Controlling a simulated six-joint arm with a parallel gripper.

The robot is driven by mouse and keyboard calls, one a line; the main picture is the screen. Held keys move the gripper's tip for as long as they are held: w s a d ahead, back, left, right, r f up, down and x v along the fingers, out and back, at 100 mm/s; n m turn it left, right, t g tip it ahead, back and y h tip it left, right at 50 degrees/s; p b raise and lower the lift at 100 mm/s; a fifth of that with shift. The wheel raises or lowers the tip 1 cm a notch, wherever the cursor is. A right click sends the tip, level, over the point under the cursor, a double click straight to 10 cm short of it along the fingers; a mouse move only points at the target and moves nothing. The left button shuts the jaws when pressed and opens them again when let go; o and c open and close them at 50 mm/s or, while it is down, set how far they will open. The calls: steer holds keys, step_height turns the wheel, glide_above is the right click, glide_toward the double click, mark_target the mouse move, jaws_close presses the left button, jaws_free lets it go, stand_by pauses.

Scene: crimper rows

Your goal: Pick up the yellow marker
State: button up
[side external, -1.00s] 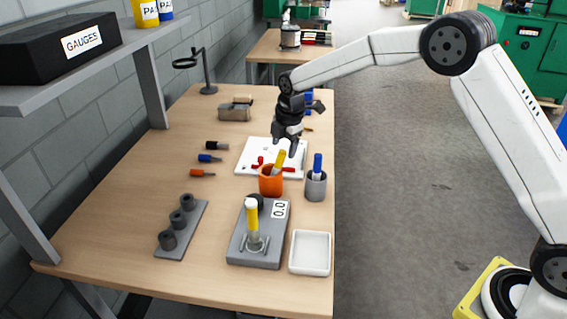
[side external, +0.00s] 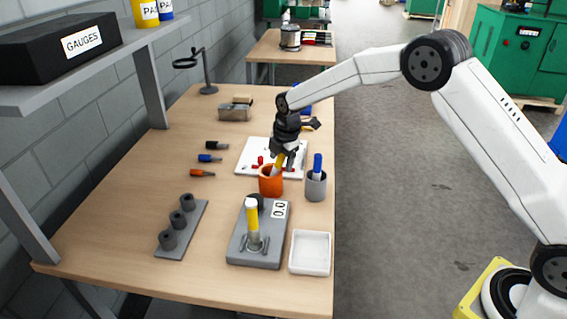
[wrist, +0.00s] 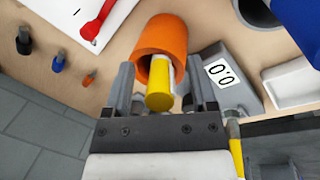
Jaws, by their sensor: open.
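The yellow marker (side external: 279,160) stands tilted in the orange cup (side external: 270,184). In the wrist view the marker (wrist: 160,92) shows its yellow end and a white part, inside the mouth of the orange cup (wrist: 163,40). My gripper (side external: 284,157) is over the cup with its fingers pointing down. In the wrist view my gripper (wrist: 164,75) is open, with one finger on each side of the marker. The fingertips are at the cup's rim; whether they touch it I cannot tell. My gripper partly hides the marker in the side view.
A grey cup (side external: 316,186) with a blue marker (side external: 317,163) stands close at right. A grey device (side external: 258,248) with a yellow-and-white upright piece (side external: 252,215) and a white tray (side external: 310,253) are in front. A white board (side external: 252,150) with red items lies behind.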

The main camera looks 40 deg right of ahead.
jaws_close()
steer(key=shift+r, duration=0.15)
stand_by(0.4)
step_height(320, 180, up, 10)
steer(key=shift+f, duration=0.15)
stand_by(0.4)
stand_by(0.5)
steer(key=s+a+r+n+h, duration=0.1)
steer(key=s+a+r+n, duration=0.2)
steer(key=s+a+r, duration=0.2)
steer(key=s+a+r+n+h, duration=0.1)
steer(key=s+a+r+n, duration=0.2)
steer(key=a, duration=0.9)
steer(key=s+r, duration=0.3)
steer(key=s, duration=0.2)
steer(key=shift+s+a, duration=0.35)
